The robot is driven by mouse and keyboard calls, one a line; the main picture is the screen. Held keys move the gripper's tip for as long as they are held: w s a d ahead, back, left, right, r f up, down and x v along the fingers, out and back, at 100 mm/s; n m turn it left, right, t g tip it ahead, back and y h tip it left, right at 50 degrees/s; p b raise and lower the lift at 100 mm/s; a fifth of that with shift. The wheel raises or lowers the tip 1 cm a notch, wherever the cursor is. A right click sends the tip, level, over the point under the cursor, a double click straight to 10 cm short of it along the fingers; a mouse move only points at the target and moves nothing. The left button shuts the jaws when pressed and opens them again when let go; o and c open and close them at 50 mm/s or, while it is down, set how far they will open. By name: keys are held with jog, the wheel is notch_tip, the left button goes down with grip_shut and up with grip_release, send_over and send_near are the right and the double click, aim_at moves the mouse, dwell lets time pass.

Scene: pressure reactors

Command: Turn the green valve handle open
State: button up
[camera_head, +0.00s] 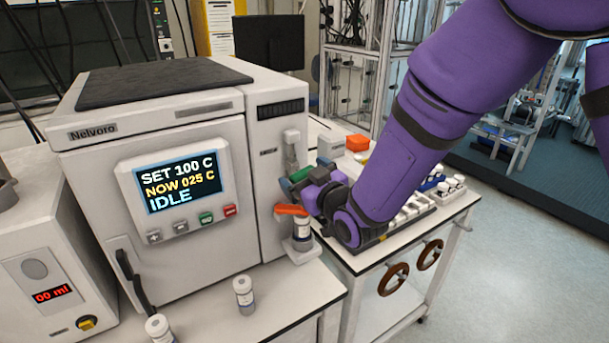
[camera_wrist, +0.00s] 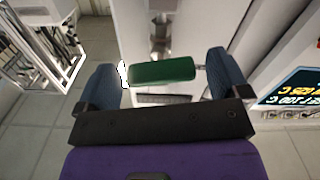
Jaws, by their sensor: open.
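The green valve handle (camera_wrist: 163,70) lies crosswise between the two fingers of my gripper (camera_wrist: 160,73) in the wrist view. My gripper is open, with one dark finger beyond each end of the handle and a visible gap on either side. In the head view, the green handle (camera_head: 300,174) shows only in part, at the right side of the white reactor (camera_head: 185,150). My purple gripper (camera_head: 318,188) covers the rest of it. An orange handle (camera_head: 291,210) sits just below.
A vial (camera_head: 302,230) stands under the orange handle. Another vial (camera_head: 244,296) stands on the front bench. The reactor screen (camera_head: 180,183) reads SET 100 C, NOW 025 C, IDLE. A cart (camera_head: 430,222) with trays stands to the right, close to my arm.

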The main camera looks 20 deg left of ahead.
jog(key=shift+w+a, duration=0.1)
jog(key=shift+w, duration=0.05)
jog(key=shift+c, duration=0.2)
jog(key=c, duration=0.9)
